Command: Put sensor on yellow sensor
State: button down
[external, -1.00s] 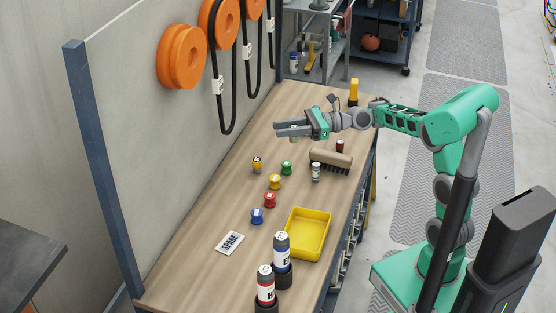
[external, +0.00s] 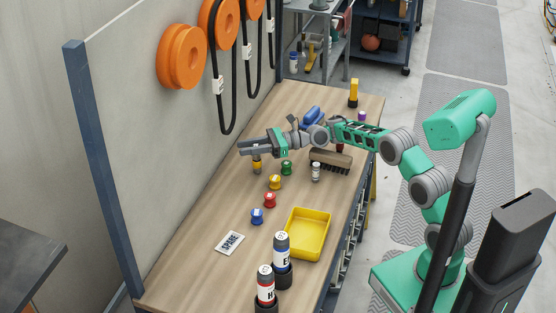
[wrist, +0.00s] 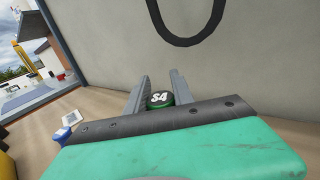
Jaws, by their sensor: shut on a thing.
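My gripper (external: 250,147) is shut on a dark round sensor. In the wrist view the sensor (wrist: 160,99) shows a white S4 on its black top and a green edge, between the two fingers (wrist: 160,85). In the external view the gripper hides it. A yellow piece with a dark band (external: 257,167) stands upright on the bench, right under the fingers in the picture, with its top partly covered. I cannot tell the height between them. Another yellow piece (external: 275,182) stands nearer the camera and to the right.
Green (external: 286,167), red (external: 269,200) and blue (external: 257,216) pieces stand nearby. A brush (external: 330,161) and a small white bottle (external: 315,172) are to the right. A yellow tray (external: 290,232), a SPARE card (external: 229,242) and two bottles stand nearer the camera. The wall (external: 170,110) is at the left.

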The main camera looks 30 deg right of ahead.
jog(key=shift+f, duration=0.15)
jog(key=c, duration=1.1)
grip_release()
